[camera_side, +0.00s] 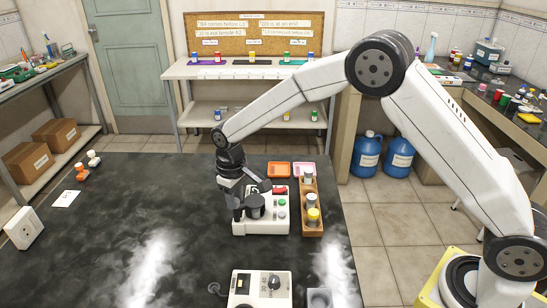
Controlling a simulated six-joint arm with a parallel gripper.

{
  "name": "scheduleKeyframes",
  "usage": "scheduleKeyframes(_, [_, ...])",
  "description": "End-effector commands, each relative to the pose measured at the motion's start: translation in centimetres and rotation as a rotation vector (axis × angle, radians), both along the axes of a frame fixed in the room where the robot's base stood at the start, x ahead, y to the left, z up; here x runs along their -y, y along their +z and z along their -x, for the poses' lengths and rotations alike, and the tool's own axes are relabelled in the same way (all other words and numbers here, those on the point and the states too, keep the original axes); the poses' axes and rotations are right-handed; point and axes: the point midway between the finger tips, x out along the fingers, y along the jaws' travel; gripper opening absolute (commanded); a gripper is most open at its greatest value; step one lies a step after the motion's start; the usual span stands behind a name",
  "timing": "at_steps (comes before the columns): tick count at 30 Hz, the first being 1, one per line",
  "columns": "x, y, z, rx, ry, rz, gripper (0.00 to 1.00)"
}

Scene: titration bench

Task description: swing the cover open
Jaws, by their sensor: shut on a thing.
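A white control box (262,229) stands on the dark bench top, with a red part and round buttons along its right side. A small dark piece (256,207), which looks like the cover, sits on the left part of the box. My gripper (246,211) reaches down over this left part and is shut on the dark cover. The fingers and the dark piece overlap, so the exact grip and the cover's angle are hard to tell. What lies under the cover is hidden.
A wooden rack (311,222) with several jars stands close to the right of the box. A second device (260,288) stands in front.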

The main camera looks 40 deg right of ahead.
Motion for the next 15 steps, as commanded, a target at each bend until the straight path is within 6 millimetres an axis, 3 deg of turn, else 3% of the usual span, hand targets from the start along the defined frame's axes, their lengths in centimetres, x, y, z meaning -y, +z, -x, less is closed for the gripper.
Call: scheduleKeyframes(15, [0.0,0.04,-0.01,0.0,0.378,0.0,0.0])
